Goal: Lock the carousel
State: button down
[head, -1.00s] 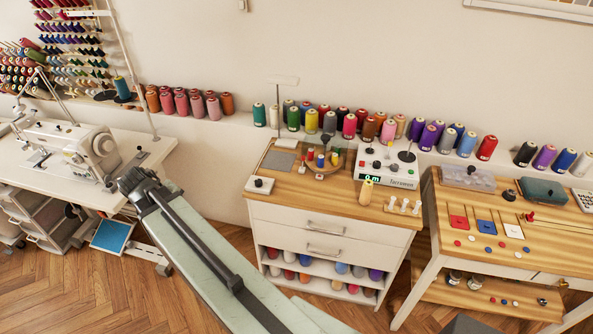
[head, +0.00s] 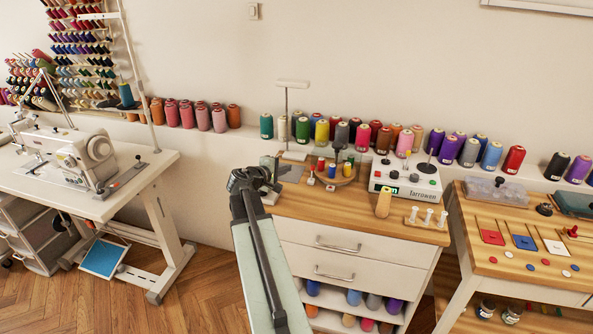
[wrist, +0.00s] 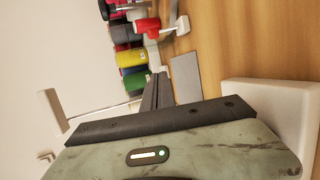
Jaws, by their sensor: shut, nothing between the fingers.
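The carousel (head: 345,181) is a round wooden tray with small coloured spools and a dark centre post, on the left part of the wooden-topped cabinet (head: 390,226). A small red-topped white piece (head: 311,174) stands at its left front; what looks like the same red piece (wrist: 146,25) shows in the wrist view, beside coloured spools (wrist: 133,58). My gripper (head: 272,183) is at the cabinet's left edge, left of the carousel and apart from it. In the wrist view its fingers (wrist: 157,90) are shut and empty, pointing toward the spools.
A white control box (head: 405,184) with a lit display stands right of the carousel. A grey plate (wrist: 186,78) lies beside my fingers. A sewing table (head: 120,190) is far left.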

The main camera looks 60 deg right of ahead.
jog(key=b+x, duration=0.3)
jog(key=x, duration=0.6)
jog(key=shift+w+d+f, duration=0.1)
jog(key=shift+f, duration=0.1)
jog(key=s, duration=0.1)
jog(key=s+a+r+p, duration=0.1)
jog(key=s, duration=0.1)
jog(key=shift+a, duration=0.1)
jog(key=shift+s+a+r, duration=0.1)
jog(key=shift+s, duration=0.35)
